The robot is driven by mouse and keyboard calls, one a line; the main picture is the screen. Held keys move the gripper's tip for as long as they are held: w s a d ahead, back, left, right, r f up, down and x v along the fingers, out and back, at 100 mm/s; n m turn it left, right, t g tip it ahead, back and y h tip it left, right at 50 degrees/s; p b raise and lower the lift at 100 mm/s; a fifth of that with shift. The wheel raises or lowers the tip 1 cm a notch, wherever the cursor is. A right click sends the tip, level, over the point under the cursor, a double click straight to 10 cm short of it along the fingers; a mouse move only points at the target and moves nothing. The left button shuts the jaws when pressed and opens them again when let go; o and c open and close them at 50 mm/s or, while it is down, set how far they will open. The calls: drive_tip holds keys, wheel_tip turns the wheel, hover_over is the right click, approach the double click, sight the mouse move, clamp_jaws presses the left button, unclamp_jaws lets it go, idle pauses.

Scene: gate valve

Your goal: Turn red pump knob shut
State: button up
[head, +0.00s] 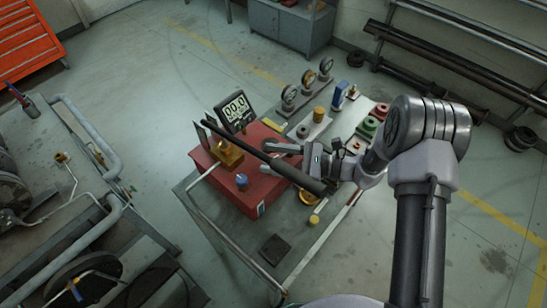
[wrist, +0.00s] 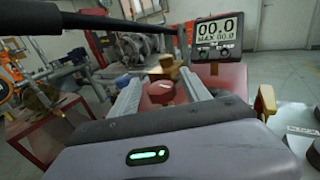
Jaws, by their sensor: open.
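The red pump (head: 232,192) is a box on a grey cart, with a brass block (head: 228,152) on top and a long black lever (head: 297,176) slanting over it. In the wrist view a round red knob (wrist: 161,92) shows between the two fingers of my gripper (wrist: 161,76). The fingers are spread, with one on each side of the knob; I cannot tell whether they touch it. In the head view my gripper (head: 274,147) is over the pump's right side, partly behind the lever, and the red knob cannot be made out there.
A digital gauge (head: 235,107) reading 00.0 stands behind the pump. Several dial gauges, valves and fittings crowd the cart's back right. The lever (wrist: 70,22) crosses close above my gripper. Pipework (head: 100,160) stands at left.

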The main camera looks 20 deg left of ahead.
clamp_jaws()
drive_tip(key=shift+t, duration=0.3)
drive_tip(key=m+t+p, duration=0.1)
drive_tip(key=m+t, duration=0.2)
drive_tip(key=t, duration=0.2)
drive_tip(key=shift+m+y, duration=0.3)
drive_tip(key=shift+m, duration=0.1)
drive_tip(key=shift+m+t+h, duration=0.3)
drive_tip(key=shift+m+t, duration=0.6)
drive_tip(key=shift+t, duration=0.55)
drive_tip(key=shift+m+t+h, duration=0.3)
drive_tip(key=shift+m+t, duration=0.6)
drive_tip(key=shift+t, duration=0.85)
unclamp_jaws()
